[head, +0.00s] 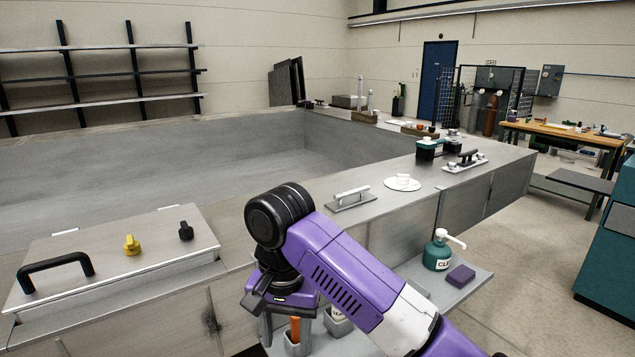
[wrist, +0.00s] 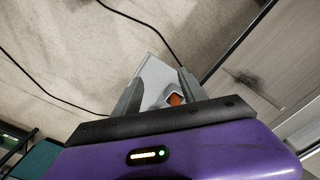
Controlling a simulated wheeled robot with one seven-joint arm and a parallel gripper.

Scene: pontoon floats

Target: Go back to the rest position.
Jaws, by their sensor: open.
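My gripper (head: 283,332) points down beside the front wall of the grey float, low in the head view, with my purple arm reaching in from the lower right. In the wrist view my gripper (wrist: 160,90) has its two grey fingers apart. An orange handle-like thing (wrist: 175,99) shows between them, by a pale grey holder (wrist: 153,75). The orange thing (head: 295,328) also shows below my gripper in the head view, standing in a grey cup. I cannot tell how far it is from the fingers. Nothing appears gripped.
A metal handle plate (head: 351,199) and white disc (head: 402,184) lie on the deck. Floor at right is clear.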

